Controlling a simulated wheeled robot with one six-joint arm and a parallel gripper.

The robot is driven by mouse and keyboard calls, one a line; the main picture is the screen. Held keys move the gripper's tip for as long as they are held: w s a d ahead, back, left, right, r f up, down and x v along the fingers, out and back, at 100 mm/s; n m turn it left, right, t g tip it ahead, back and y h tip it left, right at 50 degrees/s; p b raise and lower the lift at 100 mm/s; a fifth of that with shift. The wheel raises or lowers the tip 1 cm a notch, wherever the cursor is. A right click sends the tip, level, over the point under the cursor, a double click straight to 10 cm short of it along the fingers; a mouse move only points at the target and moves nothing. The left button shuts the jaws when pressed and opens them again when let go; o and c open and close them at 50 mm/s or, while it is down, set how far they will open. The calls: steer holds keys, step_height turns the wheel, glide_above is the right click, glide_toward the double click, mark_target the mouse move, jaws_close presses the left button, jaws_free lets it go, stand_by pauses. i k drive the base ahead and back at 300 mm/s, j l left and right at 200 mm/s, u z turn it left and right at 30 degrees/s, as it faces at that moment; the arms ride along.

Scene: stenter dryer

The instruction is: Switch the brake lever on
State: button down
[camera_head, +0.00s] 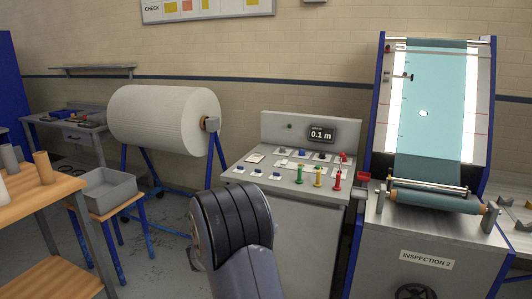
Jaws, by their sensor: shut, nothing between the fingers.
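A grey control console (250,205) stands in the middle of the view. Near the right front of its sloped top stand a green lever (299,174), a yellow lever (318,176) and a red lever (337,181), all roughly upright. A smaller red handle (343,157) is behind them at the right edge. The labels are too small to read, so I cannot tell which is the brake lever or its on side. My arm shows in front of the console, below the levers and to their left. My gripper is not in view.
A display (322,134) on the console reads 0.1 m. A large white roll (160,119) on a blue stand is to the left. The inspection frame (430,225) with teal cloth stands close on the right. A wooden-topped table (50,208) is at the left front.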

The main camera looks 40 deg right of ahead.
mark_target(341, 155)
steer(key=i+u, duration=0.2)
steer(key=u, duration=1.55)
steer(key=l+u, duration=0.5)
steer(key=l, duration=0.2)
steer(key=l+z, duration=0.35)
steer(key=l, duration=0.2)
steer(key=l+z, duration=0.35)
steer(key=l, duration=0.15)
steer(key=i+l+z, duration=0.15)
steer(key=l+z, duration=0.2)
steer(key=l, duration=0.15)
steer(key=l+z, duration=0.15)
steer(key=z, duration=0.3)
steer(key=l+z, duration=0.15)
steer(key=z, duration=0.3)
steer(key=i+l+z, duration=0.1)
steer(key=z, duration=0.3)
steer(key=l+z, duration=0.15)
steer(key=z, duration=0.3)
steer(key=i+l+z, duration=0.1)
steer(key=z, duration=0.35)
steer(key=i, duration=0.05)
